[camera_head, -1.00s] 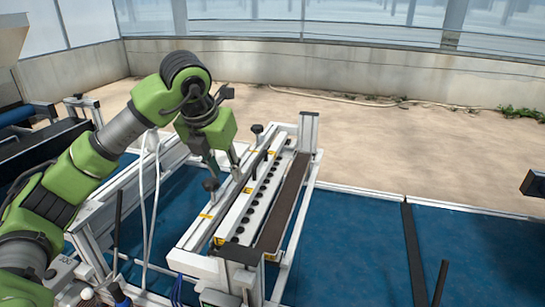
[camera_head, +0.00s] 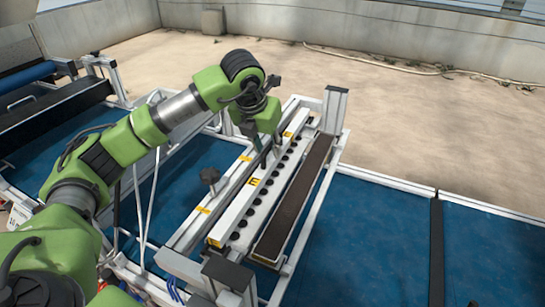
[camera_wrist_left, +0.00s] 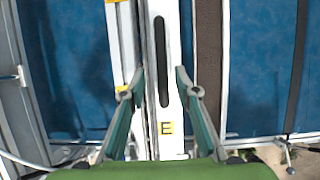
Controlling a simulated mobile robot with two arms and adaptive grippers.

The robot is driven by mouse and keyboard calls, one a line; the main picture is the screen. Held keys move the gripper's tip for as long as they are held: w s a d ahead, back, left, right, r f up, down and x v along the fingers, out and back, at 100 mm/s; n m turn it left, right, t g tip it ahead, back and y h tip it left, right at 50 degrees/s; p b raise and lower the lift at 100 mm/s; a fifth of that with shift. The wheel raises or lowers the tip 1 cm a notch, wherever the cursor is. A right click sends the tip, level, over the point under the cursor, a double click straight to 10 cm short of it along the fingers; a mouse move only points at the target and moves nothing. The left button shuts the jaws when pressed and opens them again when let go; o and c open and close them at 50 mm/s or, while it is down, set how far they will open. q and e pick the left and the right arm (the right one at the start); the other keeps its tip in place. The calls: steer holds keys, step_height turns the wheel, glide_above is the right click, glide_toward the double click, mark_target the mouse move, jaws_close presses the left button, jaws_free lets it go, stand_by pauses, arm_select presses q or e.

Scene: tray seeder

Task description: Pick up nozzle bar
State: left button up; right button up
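The nozzle bar, which I take to be the long white bar (camera_head: 236,207) with a yellow label, lies lengthwise in the frame of the seeder, beside a row of black round spots. In the left wrist view a white bar (camera_wrist_left: 162,118) with a dark slot and a yellow "E" label runs between my fingers. My left gripper (camera_head: 268,148) points down over the far half of the bar. It is open, with one finger (camera_wrist_left: 136,90) on each side of the bar in the wrist view. I cannot tell whether they touch it. My right gripper is not in view.
A dark brown strip (camera_head: 292,200) lies right of the bar. A metal post (camera_head: 334,110) stands at the far end and a black knob (camera_head: 210,175) to the left. Blue flooring (camera_head: 375,235) on the right is mostly clear.

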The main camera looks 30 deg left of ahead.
mark_target(272, 156)
arm_select(q)
steer(key=shift+p+x, duration=0.9)
steer(key=shift+x, duration=0.15)
steer(key=p+x, duration=0.1)
steer(key=x, duration=0.2)
steer(key=shift+w+d+f, duration=0.1)
steer(key=shift+d, duration=0.1)
steer(key=shift+f, duration=0.2)
jaws_close()
steer(key=shift+w+r, duration=0.1)
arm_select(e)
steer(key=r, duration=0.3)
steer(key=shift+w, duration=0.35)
